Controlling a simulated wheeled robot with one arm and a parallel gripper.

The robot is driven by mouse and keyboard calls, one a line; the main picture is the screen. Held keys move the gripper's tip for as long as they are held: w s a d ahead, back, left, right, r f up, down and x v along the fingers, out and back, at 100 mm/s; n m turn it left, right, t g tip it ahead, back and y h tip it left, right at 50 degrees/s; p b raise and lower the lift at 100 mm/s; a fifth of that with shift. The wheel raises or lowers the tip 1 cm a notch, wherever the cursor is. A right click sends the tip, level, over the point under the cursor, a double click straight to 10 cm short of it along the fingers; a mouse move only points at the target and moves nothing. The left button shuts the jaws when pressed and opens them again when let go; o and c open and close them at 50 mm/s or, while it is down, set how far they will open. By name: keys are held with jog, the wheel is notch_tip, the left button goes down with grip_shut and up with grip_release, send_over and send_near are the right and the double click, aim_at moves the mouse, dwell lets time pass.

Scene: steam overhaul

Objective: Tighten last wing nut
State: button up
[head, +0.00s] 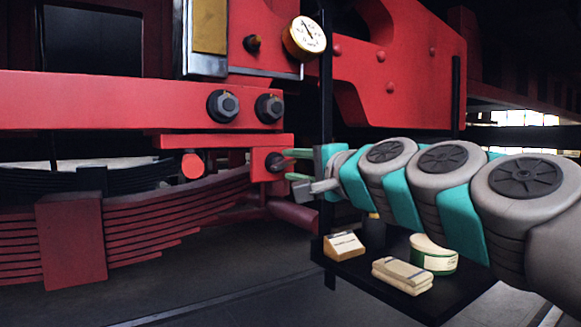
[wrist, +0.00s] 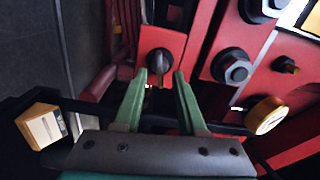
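The wing nut (wrist: 160,63) sits on a dark round fitting on a small red block of the locomotive frame. In the wrist view it is a dark disc with a thin piece pointing towards me. My gripper (wrist: 160,76) is open, with one green finger on each side of the nut and a gap showing on both sides. In the head view the fitting (head: 274,161) is at the red block's right end, and my gripper (head: 288,165) reaches it from the right. The fingers partly cover it there, and I cannot tell whether they touch it.
Two large hex nuts (head: 223,106) and a round gauge (head: 304,37) are above. A dark vertical post (head: 325,80) stands close to my gripper. Below is a black shelf (head: 455,300) with boxes (head: 345,246), a round tin (head: 433,255) and a dark bottle. A leaf spring (head: 150,220) is left.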

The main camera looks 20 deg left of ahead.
jog(key=v, duration=0.6)
jog(key=shift+b, duration=0.35)
jog(key=shift+d, duration=0.15)
